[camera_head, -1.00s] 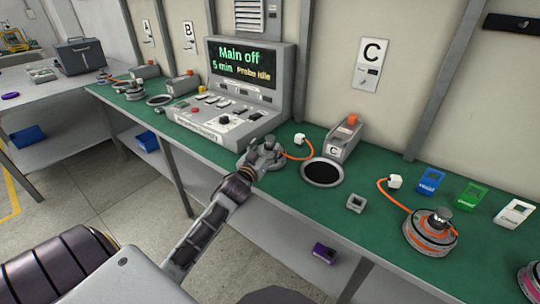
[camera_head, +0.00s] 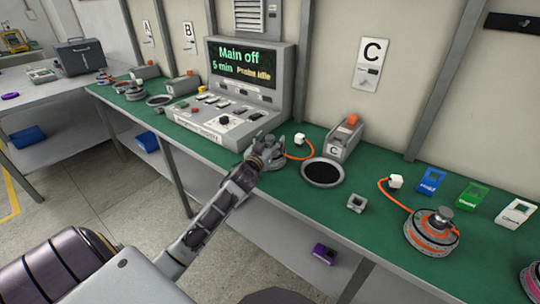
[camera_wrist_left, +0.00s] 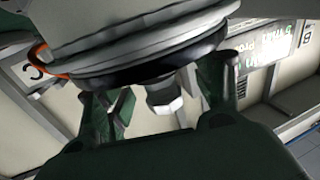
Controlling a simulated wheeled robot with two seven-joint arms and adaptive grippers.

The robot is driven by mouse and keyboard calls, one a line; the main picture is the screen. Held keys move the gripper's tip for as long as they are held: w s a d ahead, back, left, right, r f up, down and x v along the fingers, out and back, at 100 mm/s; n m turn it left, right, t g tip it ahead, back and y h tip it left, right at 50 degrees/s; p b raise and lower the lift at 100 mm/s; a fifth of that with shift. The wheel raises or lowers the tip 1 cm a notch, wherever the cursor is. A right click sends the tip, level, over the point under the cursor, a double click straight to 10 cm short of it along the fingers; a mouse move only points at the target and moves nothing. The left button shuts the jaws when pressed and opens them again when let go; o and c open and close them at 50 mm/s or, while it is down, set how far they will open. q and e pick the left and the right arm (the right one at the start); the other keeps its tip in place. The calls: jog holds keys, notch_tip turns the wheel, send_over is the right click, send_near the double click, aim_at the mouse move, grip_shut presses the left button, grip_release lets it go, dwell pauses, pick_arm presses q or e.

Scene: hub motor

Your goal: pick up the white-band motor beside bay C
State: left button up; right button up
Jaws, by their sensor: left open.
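The white-band motor (camera_head: 277,163) sits on the green bench just left of bay C (camera_head: 322,172), partly hidden by my left gripper (camera_head: 270,148). Its orange cable runs right to a small white connector (camera_head: 299,139). In the left wrist view the motor (camera_wrist_left: 140,50) fills the top, with pale bands and a black ring. Its grey hex-ended shaft (camera_wrist_left: 164,100) shows between the spread fingers of the open left gripper (camera_wrist_left: 168,95). I cannot tell whether either finger touches it. My right gripper is not in view.
Bay C's grey box (camera_head: 344,138) stands behind its round opening. An orange-banded motor (camera_head: 432,231) and several coloured tags, one blue (camera_head: 431,181), lie to the right. A small grey block (camera_head: 356,203) lies in front. The control console (camera_head: 240,85) stands close behind left.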

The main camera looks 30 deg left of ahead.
pick_arm(q)
grip_shut()
dwell(0.6)
jog(key=shift+r, duration=0.2)
